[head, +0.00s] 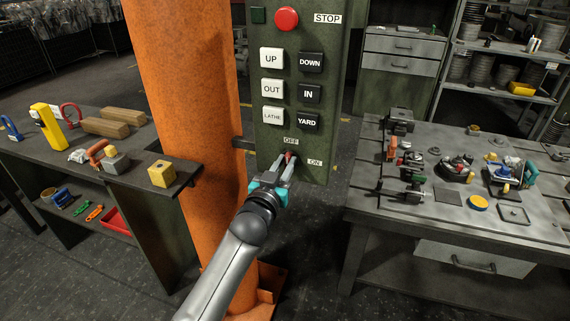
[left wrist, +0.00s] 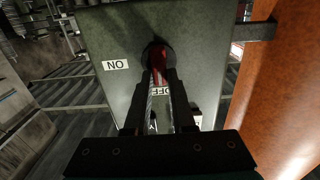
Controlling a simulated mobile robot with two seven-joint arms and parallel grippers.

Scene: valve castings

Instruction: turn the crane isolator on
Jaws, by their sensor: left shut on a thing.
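The crane isolator is a red handle (head: 290,157) on a dark round base, low on the green control panel (head: 264,141). The OFF label (head: 291,141) is above it and the ON label (head: 315,162) is to its right. My left gripper (head: 285,163) is shut on the red handle, its fingers partly hiding it. In the left wrist view the red handle (left wrist: 157,64) sits between the fingertips and lines up roughly with the partly covered OFF label (left wrist: 160,91). The ON label (left wrist: 115,65) shows upside down off to the side. My right gripper is out of view.
Several push buttons and a red STOP button (head: 286,19) are above on the panel. The panel is beside an orange column (head: 185,100). A bench (head: 190,172) with blocks and clamps is at the left, and a workbench (head: 365,180) with castings is at the right.

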